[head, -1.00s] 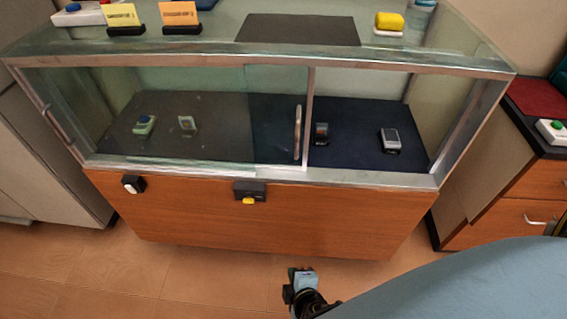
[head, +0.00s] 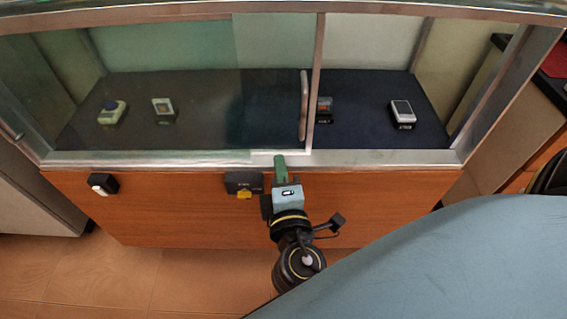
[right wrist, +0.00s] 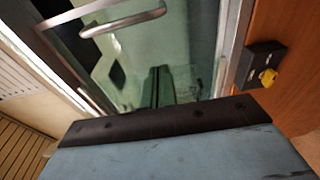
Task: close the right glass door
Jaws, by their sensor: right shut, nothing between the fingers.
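The right glass door (head: 270,50) of the display case stands slid to the left, overlapping the left glass door (head: 160,60). Its upright metal edge (head: 318,70) is near the middle of the case, and the right part is open. Its vertical bar handle (head: 304,105) is just left of that edge; the handle also shows at the top of the right wrist view (right wrist: 125,22). My right gripper (head: 281,160) is shut and empty, its green fingers in front of the lower rail, below and left of the handle. My left gripper is out of view.
Small devices, including a white-topped one (head: 402,113) and a dark one (head: 324,108), stand on the dark mat inside. A black lock box with a yellow part (head: 244,184) is on the wooden front, left of my gripper. A cabinet (head: 530,140) stands at the right.

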